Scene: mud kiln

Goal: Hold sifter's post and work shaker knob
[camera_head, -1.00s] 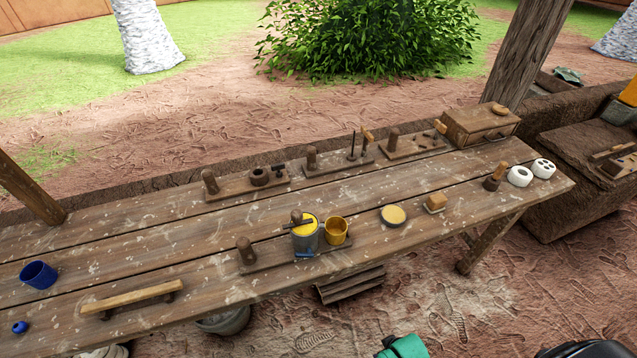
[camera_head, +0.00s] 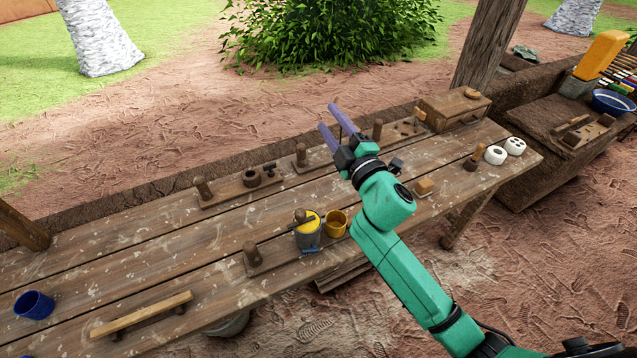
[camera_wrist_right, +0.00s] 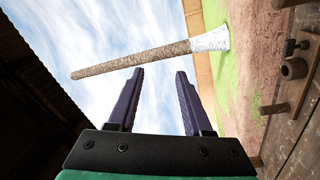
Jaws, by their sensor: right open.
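On the near side of the bench, a wooden board bears an upright brown post (camera_head: 251,254) at its left end. A yellow cup (camera_head: 336,224) stands just right of the drum. My right gripper (camera_head: 328,116) is open and empty, raised above the bench, beyond and above the drum. In the right wrist view its purple fingers (camera_wrist_right: 159,72) are spread against sky. My left gripper is out of view.
More boards with posts (camera_head: 203,188) line the bench's far edge, beside a wooden box (camera_head: 453,108). A blue cup (camera_head: 34,305) and a wooden bar (camera_head: 141,315) stand at the left. The bench's left middle is clear.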

